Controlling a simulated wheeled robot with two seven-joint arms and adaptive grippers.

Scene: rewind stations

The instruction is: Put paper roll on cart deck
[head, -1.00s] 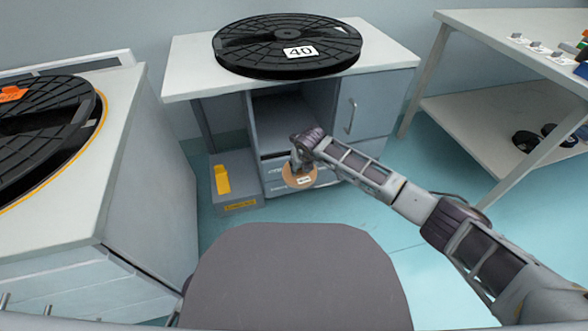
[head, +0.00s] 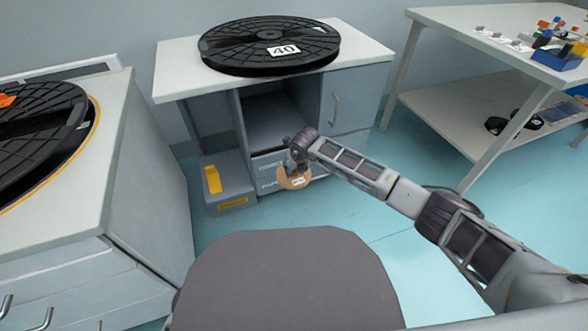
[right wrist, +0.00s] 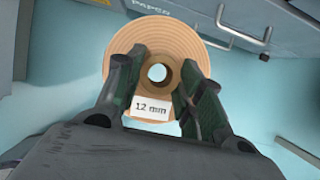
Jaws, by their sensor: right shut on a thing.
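The paper roll is a tan disc with a round centre hole and a white label. It hangs in the head view (head: 288,182) in front of the drawer fronts under the far desk. My right gripper (head: 297,163) is shut on it. In the right wrist view the roll (right wrist: 160,30) shows face-on, its label reading "12 mm", with the dark gripper fingers (right wrist: 162,72) on either side of the hole. I cannot make out for sure which surface is the cart deck. My left gripper is not in view.
The far desk (head: 370,60) carries a large black reel (head: 270,58) marked 40. A cabinet (head: 150,190) with another reel is at left, a table (head: 450,18) at right. The blue floor between is clear.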

